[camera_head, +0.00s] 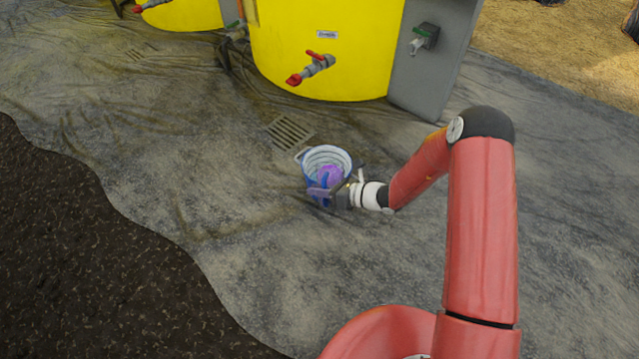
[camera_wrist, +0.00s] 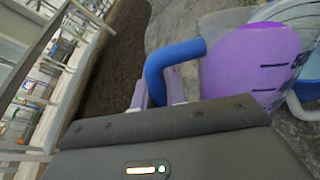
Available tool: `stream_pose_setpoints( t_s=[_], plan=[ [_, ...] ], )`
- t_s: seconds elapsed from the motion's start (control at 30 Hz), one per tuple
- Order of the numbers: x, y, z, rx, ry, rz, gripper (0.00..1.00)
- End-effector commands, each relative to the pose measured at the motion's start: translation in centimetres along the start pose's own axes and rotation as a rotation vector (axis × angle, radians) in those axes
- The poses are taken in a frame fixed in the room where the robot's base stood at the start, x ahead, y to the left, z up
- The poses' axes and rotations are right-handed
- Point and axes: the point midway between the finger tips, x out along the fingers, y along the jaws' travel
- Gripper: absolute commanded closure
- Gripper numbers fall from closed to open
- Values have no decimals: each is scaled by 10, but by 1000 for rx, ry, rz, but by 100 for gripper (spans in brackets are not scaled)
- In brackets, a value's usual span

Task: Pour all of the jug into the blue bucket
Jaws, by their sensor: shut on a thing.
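The blue bucket (camera_head: 325,155) stands on the grey ground sheet, with a pale ribbed inside. The jug (camera_head: 330,174) shows purple at the bucket's near side, over part of its opening. In the wrist view the jug (camera_wrist: 245,65) has a purple body with dark marks and a blue handle (camera_wrist: 172,58). My gripper (camera_head: 328,193) is shut on the handle; its pale fingers (camera_wrist: 160,92) show in the wrist view. The jug looks tilted, but its mouth and any stream are not clear. A blue rim of the bucket (camera_wrist: 304,113) shows at the right edge.
A large yellow tank (camera_head: 325,55) with a red-handled valve (camera_head: 312,68) stands behind, beside a grey panel (camera_head: 432,60). A floor grate (camera_head: 289,131) lies just behind the bucket. Dark soil (camera_head: 80,250) is at left; the sheet around the bucket is otherwise clear.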

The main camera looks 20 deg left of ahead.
Motion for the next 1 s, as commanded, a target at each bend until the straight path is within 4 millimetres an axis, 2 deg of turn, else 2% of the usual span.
stream_pose_setpoints(
  t_s=[0.5,0.7,1.0],
  plan=[
    [14,-22,-40,-2,-1,1,100],
    [16,-25,-46,-2,-2,1,100],
    [16,-24,-44,3,1,0,100]
  ],
)
